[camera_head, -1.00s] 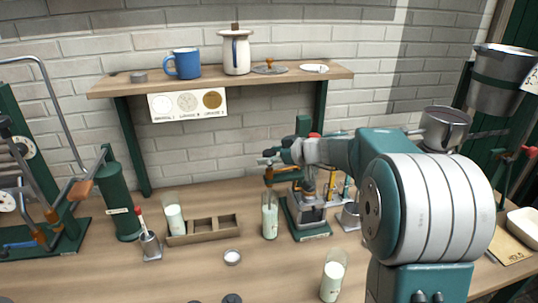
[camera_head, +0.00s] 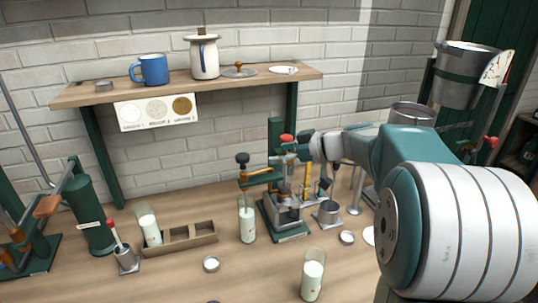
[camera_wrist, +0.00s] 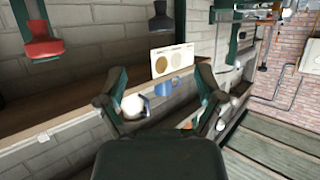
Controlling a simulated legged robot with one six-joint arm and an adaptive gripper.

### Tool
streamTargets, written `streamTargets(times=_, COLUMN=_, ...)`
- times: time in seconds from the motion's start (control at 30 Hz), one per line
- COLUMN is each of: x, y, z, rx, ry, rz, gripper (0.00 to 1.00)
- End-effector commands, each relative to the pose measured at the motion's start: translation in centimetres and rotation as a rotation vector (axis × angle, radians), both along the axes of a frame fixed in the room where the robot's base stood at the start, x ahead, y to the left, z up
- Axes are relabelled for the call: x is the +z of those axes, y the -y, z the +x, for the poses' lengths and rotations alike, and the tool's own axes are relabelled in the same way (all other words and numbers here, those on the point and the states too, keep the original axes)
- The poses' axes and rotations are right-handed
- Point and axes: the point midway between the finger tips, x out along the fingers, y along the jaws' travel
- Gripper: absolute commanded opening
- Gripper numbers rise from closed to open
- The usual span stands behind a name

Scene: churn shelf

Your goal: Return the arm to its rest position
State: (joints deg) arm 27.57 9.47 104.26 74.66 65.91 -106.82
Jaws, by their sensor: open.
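My arm is bent at the right of the head view, its large white and teal joint in front. My gripper (camera_head: 305,148) points left above the bench, by the top of a small green press (camera_head: 286,205); its fingers are small and partly hidden there. In the wrist view my gripper (camera_wrist: 160,82) is open, its two dark fingers spread wide with nothing held between them. That view looks upside down, with the wall shelf's blue mug (camera_wrist: 164,88), white jug (camera_wrist: 134,105) and colour card (camera_wrist: 172,60) beyond the fingers.
The wall shelf (camera_head: 120,93) hangs behind the bench. Milk-filled glass bottles (camera_head: 247,222), (camera_head: 312,275) stand near the press and at the front. A wooden rack (camera_head: 190,238) lies left. A metal bucket (camera_head: 466,75) hangs at the right. Clear bench shows at front left.

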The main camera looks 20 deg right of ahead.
Motion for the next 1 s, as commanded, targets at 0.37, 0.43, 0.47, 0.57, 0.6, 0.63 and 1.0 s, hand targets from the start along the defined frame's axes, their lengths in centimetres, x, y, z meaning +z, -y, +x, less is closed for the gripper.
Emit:
streamTargets(times=0.37, x=0.0, y=0.0, z=0.0, rx=0.001, ry=0.0, rz=0.0, gripper=0.86)
streamTargets(times=0.43, x=0.0, y=0.0, z=-0.1, rx=0.001, ry=-0.002, rz=0.0, gripper=0.86)
streamTargets(times=0.47, x=0.0, y=-0.1, z=-0.2, rx=0.002, ry=-0.006, rz=-0.001, gripper=0.86)
streamTargets(times=0.57, x=0.0, y=-1.3, z=-1.2, rx=0.005, ry=-0.052, rz=-0.005, gripper=0.86)
streamTargets(times=0.6, x=0.0, y=-2.1, z=-1.9, rx=0.006, ry=-0.086, rz=-0.009, gripper=0.86)
streamTargets(times=0.63, x=-0.1, y=-2.7, z=-2.6, rx=0.004, ry=-0.115, rz=-0.013, gripper=0.86)
streamTargets(times=1.0, x=-2.1, y=-8.7, z=-12.6, rx=-0.125, ry=-0.492, rz=-0.119, gripper=0.86)
